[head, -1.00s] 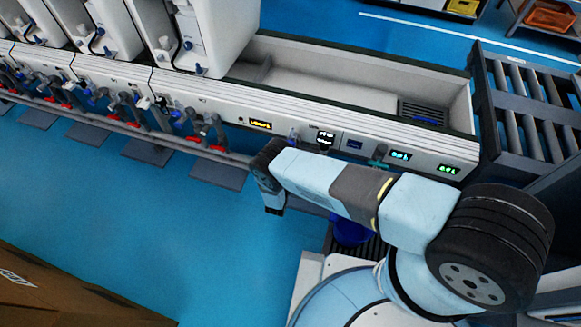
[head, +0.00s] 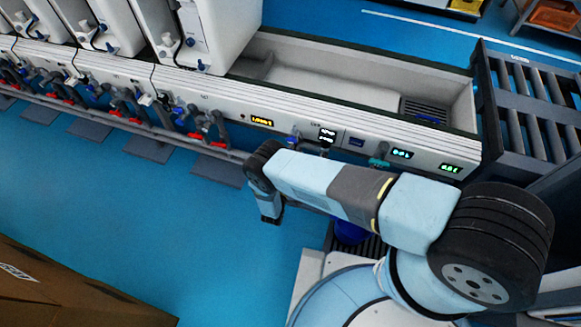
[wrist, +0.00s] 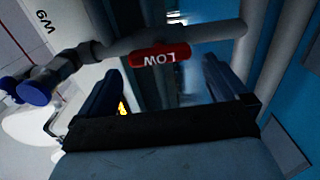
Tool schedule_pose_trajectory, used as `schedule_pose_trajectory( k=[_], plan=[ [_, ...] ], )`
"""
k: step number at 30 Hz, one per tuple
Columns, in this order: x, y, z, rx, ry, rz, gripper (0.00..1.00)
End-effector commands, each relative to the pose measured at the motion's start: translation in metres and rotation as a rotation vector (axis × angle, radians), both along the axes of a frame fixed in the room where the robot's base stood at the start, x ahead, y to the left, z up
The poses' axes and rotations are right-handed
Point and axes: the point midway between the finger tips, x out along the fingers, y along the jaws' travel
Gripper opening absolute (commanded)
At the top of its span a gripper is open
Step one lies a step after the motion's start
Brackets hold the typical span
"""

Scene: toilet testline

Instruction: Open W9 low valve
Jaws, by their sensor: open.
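In the wrist view, a red valve handle marked LOW (wrist: 160,55) lies alongside a grey pipe (wrist: 215,33), roughly parallel to it. The W9 label (wrist: 45,22) is on the white panel at the upper left. My gripper (wrist: 162,72) is open, with one dark finger on each side of the picture. The handle appears between and beyond the fingertips; I see no contact, and the exact distance is unclear. In the head view, the end of my arm (head: 268,205) hangs in front of the bench, and the fingers cannot be made out.
A blue round knob (wrist: 33,92) sits left of the handle in the wrist view. Grey vertical pipes (wrist: 265,40) stand to its right. In the head view, several red-handled valves line the white bench (head: 300,112). A brown box (head: 60,285) is at lower left; blue floor between is clear.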

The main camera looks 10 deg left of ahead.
Motion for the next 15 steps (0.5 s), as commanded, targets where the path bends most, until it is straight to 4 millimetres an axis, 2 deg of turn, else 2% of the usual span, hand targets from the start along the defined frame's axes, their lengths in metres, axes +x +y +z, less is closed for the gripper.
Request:
schedule_pose_trajectory(
  k=[3, 9, 15],
  plan=[
    [-0.025, 0.003, 0.0, -0.001, 0.001, 0.003, 1.0],
    [-0.059, 0.005, 0.0, 0.0, 0.001, 0.002, 1.0],
    [-0.078, 0.007, 0.0, -0.001, 0.001, 0.002, 1.0]
  ],
)
